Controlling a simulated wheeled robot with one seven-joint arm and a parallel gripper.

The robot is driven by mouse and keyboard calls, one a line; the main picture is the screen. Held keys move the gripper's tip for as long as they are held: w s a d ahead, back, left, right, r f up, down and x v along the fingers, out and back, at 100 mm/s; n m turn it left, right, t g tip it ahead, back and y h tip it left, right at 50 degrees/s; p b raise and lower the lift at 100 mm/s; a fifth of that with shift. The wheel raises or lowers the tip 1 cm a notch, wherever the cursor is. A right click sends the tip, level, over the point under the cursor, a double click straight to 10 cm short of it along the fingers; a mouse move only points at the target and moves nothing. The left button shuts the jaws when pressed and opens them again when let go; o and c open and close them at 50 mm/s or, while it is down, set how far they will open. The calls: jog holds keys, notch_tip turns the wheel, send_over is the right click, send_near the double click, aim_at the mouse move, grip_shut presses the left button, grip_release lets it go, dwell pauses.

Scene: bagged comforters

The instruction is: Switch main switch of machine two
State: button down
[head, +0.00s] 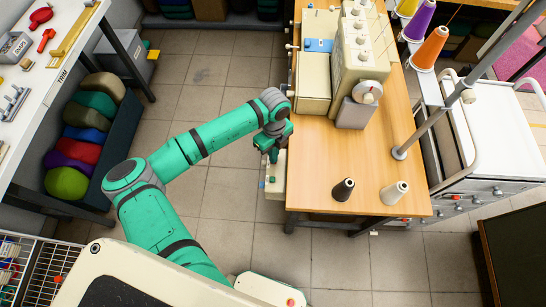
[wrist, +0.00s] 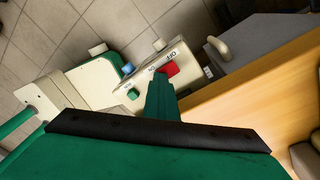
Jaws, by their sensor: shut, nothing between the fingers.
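A pale switch box (wrist: 150,72) shows in the wrist view, with a red part (wrist: 173,69) beside lettering that reads OFF and a green button (wrist: 133,94). In the head view the pale box (head: 275,184) sits at the left side of the wooden sewing table (head: 330,180). My gripper (wrist: 160,74) is shut and empty, its fingertips over the box right beside the red part. I cannot tell whether they touch it. In the head view my gripper (head: 273,156) is above the box and partly hides it. A cream sewing machine (head: 358,50) stands on the table.
A white drawer cart (head: 490,150) is at the right. A bench (head: 75,65) with tools is at the left.

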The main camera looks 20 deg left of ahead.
jog(key=shift+w+r, duration=0.2)
jog(key=shift+r, duration=1.75)
notch_tip(320, 180, up, 11)
jog(key=w, duration=0.1)
jog(key=shift+w+a+f, duration=0.15)
jog(key=shift+w+a, duration=0.1)
